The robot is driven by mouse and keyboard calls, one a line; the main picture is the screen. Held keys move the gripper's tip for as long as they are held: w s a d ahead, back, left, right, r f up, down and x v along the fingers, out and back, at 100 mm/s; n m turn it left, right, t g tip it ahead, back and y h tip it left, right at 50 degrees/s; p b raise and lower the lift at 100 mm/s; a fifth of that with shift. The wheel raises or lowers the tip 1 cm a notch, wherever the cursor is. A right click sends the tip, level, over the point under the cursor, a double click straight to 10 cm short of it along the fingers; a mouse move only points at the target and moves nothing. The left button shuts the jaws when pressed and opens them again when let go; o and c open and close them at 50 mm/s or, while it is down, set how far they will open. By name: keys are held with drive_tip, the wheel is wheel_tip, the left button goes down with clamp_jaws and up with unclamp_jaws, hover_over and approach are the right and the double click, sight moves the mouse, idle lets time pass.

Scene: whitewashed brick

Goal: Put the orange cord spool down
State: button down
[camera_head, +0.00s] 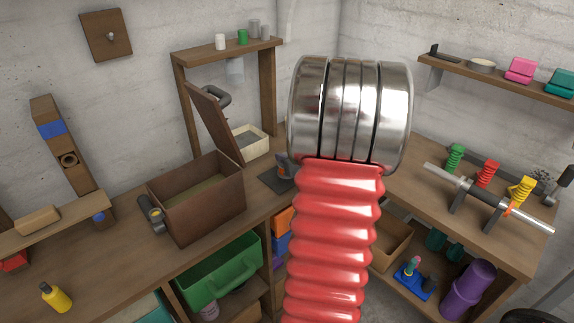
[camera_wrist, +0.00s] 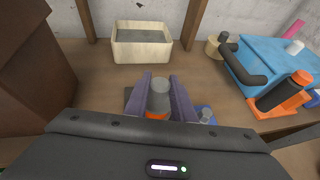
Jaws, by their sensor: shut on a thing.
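In the wrist view, my gripper (camera_wrist: 162,84) has its two purple-grey fingers closed on the sides of a grey cylinder with an orange band low down, the orange cord spool (camera_wrist: 157,115). The spool looks upright, and its lower part is hidden by the dark wrist housing. I cannot tell whether the spool touches the surface.
A cream box (camera_wrist: 142,44) stands behind the gripper, and a brown open chest (camera_head: 196,205) to the left. A small blue-based item (camera_wrist: 206,115) is close right of the fingers. A blue case (camera_wrist: 268,64) with a dark handle lies farther right. Bare bench shows between them.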

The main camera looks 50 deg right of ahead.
drive_tip(key=shift+f, duration=1.7)
drive_tip(key=c, duration=1.5)
unclamp_jaws()
drive_tip(key=shift+v, duration=6)
drive_tip(key=shift+s, duration=0.1)
